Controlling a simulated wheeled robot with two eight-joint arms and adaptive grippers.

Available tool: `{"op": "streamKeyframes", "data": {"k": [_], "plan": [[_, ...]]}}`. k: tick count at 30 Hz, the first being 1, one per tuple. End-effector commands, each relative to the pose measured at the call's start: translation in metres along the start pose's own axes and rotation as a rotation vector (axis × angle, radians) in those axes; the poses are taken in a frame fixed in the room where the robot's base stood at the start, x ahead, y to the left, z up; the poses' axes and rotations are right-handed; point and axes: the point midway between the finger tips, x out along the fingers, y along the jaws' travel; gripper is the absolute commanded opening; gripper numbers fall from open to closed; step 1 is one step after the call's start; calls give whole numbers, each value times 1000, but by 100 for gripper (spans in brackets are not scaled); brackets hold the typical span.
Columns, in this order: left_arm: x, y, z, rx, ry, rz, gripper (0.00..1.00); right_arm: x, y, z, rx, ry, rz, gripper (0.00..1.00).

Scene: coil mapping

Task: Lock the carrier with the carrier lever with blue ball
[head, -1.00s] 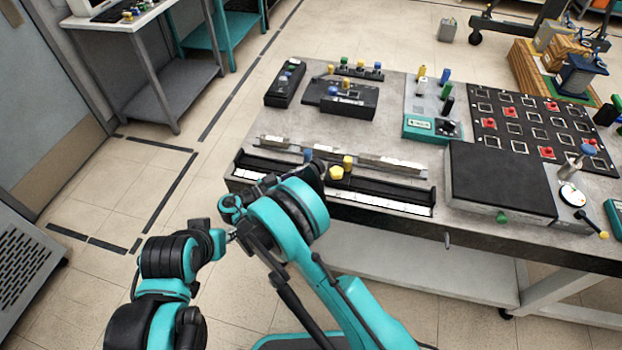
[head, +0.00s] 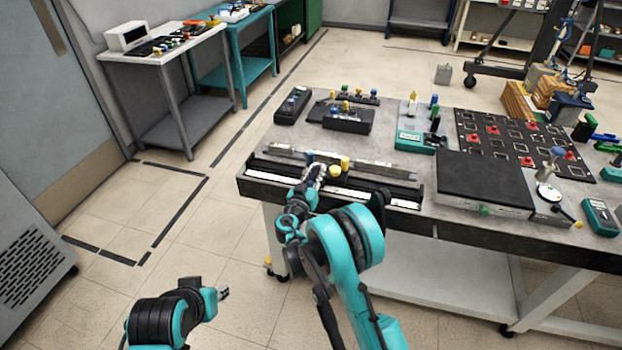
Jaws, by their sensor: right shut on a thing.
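The carrier lever's blue ball (head: 310,157) shows at the long black-and-white rail unit (head: 392,201) on the table's near left edge. Two yellow balls sit just right of it, a nearer yellow ball (head: 334,171) and a farther yellow ball (head: 345,163). My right gripper (head: 316,170) is at the rail, right by the blue ball, and shut on what seems to be its lever. The fingers hide the grip and much of the carrier. My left gripper (head: 222,293) is low over the floor, away from the table. Its fingers are too small to tell their opening.
Behind the rail on the table (head: 262,138) stand black boxes with coloured knobs (head: 346,118). A flat black plate (head: 487,178) and a slotted board with red pieces (head: 500,150) lie to the right. Open floor lies left of the table.

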Motion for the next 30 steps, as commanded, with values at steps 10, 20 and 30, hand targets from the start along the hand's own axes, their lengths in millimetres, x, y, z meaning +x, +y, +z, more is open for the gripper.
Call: {"op": "streamKeyframes", "data": {"k": [10,20,30], "plan": [[2,0,2,0,0,0,33,3,4,0,-5,14,-60,0],[2,0,2,0,0,0,33,3,4,-1,-5,15,-61,0],[2,0,2,0,0,0,33,2,2,0,-2,14,-63,33]]}}
